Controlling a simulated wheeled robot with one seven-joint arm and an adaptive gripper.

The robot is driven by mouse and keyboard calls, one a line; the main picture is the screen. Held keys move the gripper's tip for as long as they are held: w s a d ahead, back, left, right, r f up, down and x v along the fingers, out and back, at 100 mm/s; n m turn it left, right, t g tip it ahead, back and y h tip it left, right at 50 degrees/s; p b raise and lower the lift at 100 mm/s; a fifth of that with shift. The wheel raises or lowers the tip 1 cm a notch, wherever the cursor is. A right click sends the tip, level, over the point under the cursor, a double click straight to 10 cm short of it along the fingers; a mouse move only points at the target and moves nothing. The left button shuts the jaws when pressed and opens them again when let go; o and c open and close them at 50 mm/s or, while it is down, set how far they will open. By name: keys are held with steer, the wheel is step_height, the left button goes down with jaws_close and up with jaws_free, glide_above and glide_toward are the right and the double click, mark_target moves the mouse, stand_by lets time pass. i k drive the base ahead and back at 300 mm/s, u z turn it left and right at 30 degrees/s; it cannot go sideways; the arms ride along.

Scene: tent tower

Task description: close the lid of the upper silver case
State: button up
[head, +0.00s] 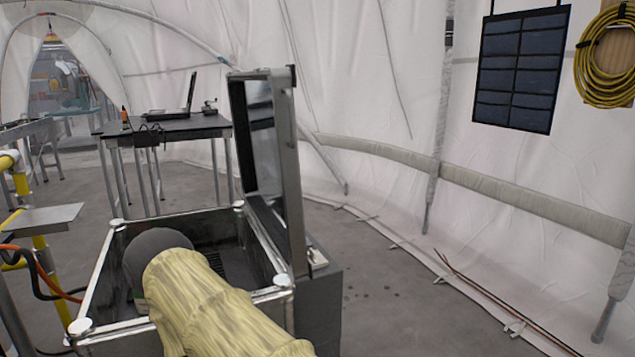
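The upper silver case (88,290) stands open in the lower middle of the head view, with bright metal edges, rounded corners and dark inner walls. Its lid (291,170) stands roughly upright along the case's right side, with its panelled inner face turned left. A pale yellow, sleeve-like form, apparently my arm, crosses the front of the case from the bottom edge. It ends at a dark grey rounded part over the opening and hides much of the interior. My gripper's fingers do not show.
A grey box side (322,312) shows below the lid at right. A dark table (180,128) with a laptop (180,105) stands behind. A yellow pipe frame (40,235) with a small plate is at left. Floor to the right is mostly clear, up to the tent wall.

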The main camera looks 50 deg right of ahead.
mark_target(261, 102)
steer(key=z, duration=3.3)
steer(key=k, duration=1.6)
steer(key=u, duration=1.2)
steer(key=i, duration=1.65)
